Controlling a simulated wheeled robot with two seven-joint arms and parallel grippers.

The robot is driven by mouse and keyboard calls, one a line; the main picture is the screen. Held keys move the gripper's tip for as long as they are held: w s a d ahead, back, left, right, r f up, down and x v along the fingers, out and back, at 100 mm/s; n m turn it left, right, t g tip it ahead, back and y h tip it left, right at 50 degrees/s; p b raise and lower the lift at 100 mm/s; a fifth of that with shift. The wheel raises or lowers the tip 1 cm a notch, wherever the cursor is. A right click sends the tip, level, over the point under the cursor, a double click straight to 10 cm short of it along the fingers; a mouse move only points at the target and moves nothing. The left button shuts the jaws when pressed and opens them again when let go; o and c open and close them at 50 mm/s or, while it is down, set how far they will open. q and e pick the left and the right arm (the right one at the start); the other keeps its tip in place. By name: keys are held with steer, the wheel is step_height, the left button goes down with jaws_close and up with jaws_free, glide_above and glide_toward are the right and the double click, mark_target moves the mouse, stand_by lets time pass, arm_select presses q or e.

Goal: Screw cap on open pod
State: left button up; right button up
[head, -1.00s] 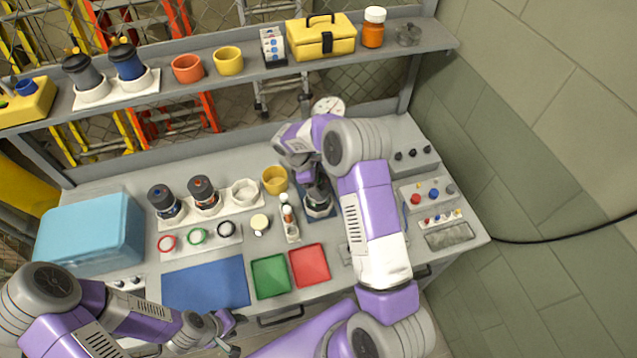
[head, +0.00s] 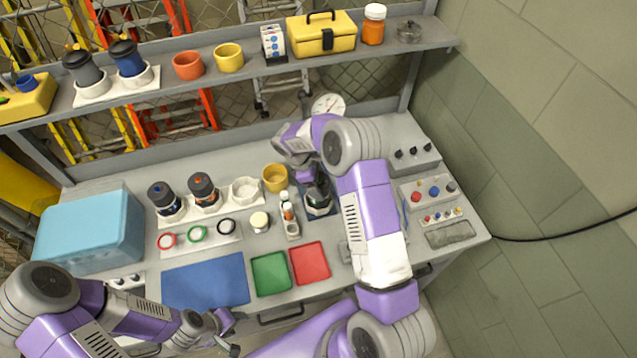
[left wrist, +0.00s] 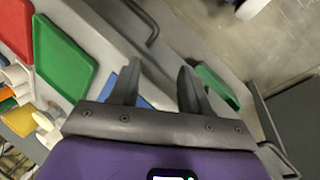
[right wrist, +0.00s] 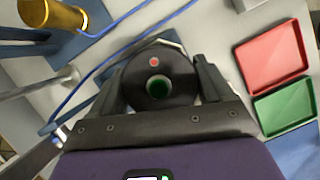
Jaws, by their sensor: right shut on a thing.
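My right gripper (right wrist: 150,68) is shut on a black round cap (right wrist: 132,92) with a green centre and a small red dot. In the head view the right gripper (head: 311,172) points down at a dark pod (head: 319,203) standing in a blue holder at the back right of the bench. The arm and fingers hide much of the pod, and I cannot tell how far the cap sits on it. My left gripper (left wrist: 158,82) is open and empty near the bench's front edge; it also shows low in the head view (head: 232,335).
Two capped pods (head: 203,190) stand in a white rack left of an empty white socket (head: 245,190).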

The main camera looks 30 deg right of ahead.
arm_select(q)
steer(key=shift+f, duration=0.3)
arm_select(e)
steer(key=shift+f, duration=0.15)
arm_select(q)
steer(key=shift+s+a, duration=0.1)
arm_select(e)
steer(key=o, duration=1)
steer(key=shift+s, duration=0.1)
steer(key=shift+c, duration=0.2)
steer(key=p+v, duration=0.4)
steer(key=v, duration=0.4)
steer(key=shift+p, duration=0.4)
arm_select(q)
steer(key=r, duration=0.2)
steer(key=w+r, duration=0.1)
steer(key=r, duration=0.1)
steer(key=shift+r, duration=0.4)
